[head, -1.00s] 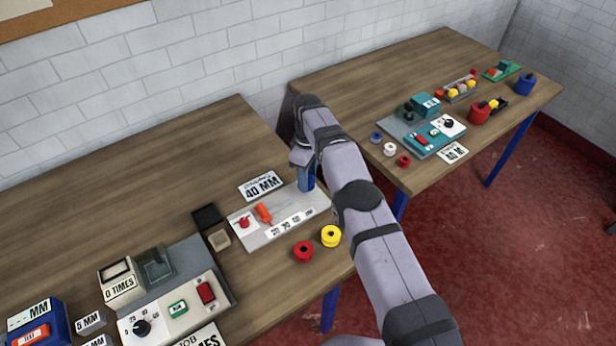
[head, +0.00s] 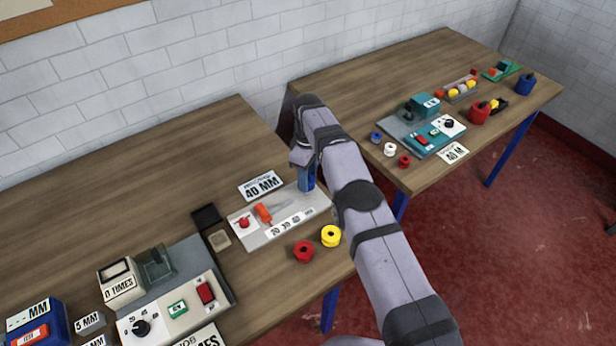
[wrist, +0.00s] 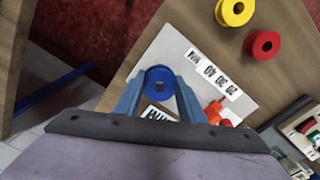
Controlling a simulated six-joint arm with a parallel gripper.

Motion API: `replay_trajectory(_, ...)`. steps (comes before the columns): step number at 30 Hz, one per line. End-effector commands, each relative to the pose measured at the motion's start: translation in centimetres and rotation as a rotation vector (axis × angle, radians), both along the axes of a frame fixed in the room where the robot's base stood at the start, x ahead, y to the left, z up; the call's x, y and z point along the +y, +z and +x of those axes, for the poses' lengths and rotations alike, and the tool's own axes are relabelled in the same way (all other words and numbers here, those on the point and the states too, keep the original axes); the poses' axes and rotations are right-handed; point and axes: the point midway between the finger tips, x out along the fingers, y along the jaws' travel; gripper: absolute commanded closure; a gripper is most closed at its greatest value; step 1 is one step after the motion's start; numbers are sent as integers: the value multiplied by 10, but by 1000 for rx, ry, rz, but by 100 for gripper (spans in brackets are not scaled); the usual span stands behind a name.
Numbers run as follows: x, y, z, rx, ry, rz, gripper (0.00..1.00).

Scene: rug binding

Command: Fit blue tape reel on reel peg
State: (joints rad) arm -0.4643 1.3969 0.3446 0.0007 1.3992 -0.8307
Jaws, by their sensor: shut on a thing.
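The blue tape reel (wrist: 160,83) is between the two fingers of my gripper (wrist: 158,92) in the wrist view. In the head view my gripper (head: 306,182) is over the right part of a pale grey plate (head: 262,237) on the near table. The reel cannot be clearly told from the fingers there. No reel peg can be made out; whether one is under the reel is hidden. I cannot tell whether the reel touches the plate.
The plate carries an orange-red lever (head: 263,212), a red knob (head: 243,222) and a number scale (head: 290,223). A yellow reel (head: 331,236) and a red reel (head: 303,252) stand in front of it. A 40 MM card (head: 261,186) lies behind it.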

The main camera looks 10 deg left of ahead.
Motion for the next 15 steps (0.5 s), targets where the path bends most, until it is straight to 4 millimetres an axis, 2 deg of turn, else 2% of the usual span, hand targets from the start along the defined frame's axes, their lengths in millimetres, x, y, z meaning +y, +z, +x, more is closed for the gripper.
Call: replay_trajectory(15,0,-11,0,0,0,0,86)
